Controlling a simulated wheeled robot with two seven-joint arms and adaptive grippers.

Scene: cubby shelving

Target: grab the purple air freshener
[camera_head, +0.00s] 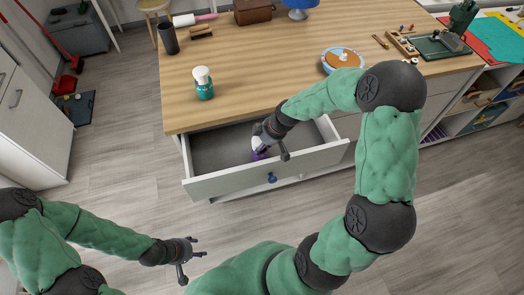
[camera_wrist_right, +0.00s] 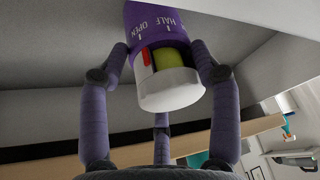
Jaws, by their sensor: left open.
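The purple air freshener (camera_head: 259,154) is inside the open drawer, partly covered by my right gripper in the head view. In the right wrist view the air freshener (camera_wrist_right: 165,60) shows a purple body with lettering, a white end and a yellow-green patch in an opening. My right gripper (camera_head: 270,143) reaches down into the drawer. In the right wrist view the fingers of my right gripper (camera_wrist_right: 160,62) press in on both sides of it, so the gripper looks shut on it. My left gripper (camera_head: 195,263) is open and empty above the floor, in front of the drawer.
The drawer (camera_head: 232,184) is pulled out under the wooden tabletop (camera_head: 260,75), with a blue knob (camera_head: 271,178). A teal and white bottle (camera_head: 203,84) stands near the table's front edge. A round blue-rimmed dish (camera_head: 342,60) is behind my right arm. The floor in front is clear.

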